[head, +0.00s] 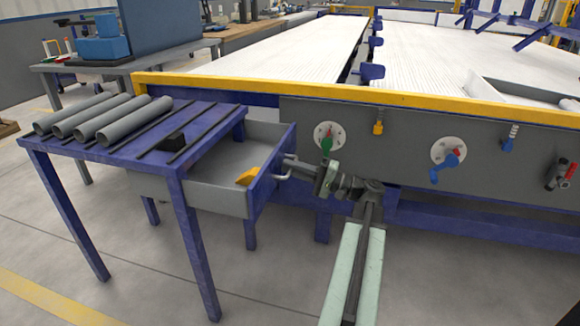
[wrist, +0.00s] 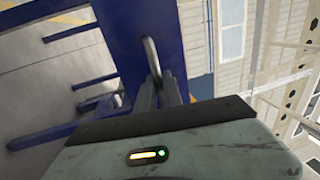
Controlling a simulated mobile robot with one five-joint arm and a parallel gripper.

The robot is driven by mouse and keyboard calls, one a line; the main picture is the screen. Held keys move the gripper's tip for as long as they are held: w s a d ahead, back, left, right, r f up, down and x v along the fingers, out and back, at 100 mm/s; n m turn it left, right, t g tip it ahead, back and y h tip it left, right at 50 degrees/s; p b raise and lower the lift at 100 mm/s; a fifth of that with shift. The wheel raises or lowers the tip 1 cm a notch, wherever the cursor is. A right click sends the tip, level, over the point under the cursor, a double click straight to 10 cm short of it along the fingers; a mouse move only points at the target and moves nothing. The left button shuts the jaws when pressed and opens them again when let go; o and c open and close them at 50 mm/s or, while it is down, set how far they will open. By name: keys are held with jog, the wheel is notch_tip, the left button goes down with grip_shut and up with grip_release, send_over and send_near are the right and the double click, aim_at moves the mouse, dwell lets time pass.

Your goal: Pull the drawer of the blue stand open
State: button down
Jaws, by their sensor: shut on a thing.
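The blue stand (head: 180,158) is at the left in the head view, with a flat top on tall legs. Its grey drawer (head: 220,185) stands pulled out to the right, with its inside showing. The drawer has a blue front panel (head: 271,178) and a metal bar handle (head: 290,167). A yellow thing (head: 247,176) lies in the drawer near the front. My gripper (head: 297,168) is shut on the handle. In the wrist view the fingers (wrist: 160,88) close around the end of the handle (wrist: 151,55) by the blue panel.
A large table with a yellow edge (head: 340,93) and a grey side panel with valves (head: 450,155) stands behind my arm. The floor in front is clear.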

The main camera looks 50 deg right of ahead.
jog(key=shift+w+d, duration=0.15)
jog(key=c, duration=1.5)
grip_release()
jog(key=shift+w, duration=0.1)
jog(key=b+v, duration=0.1)
jog(key=v, duration=0.6)
jog(key=shift+s, duration=0.4)
jog(key=shift+f, duration=0.1)
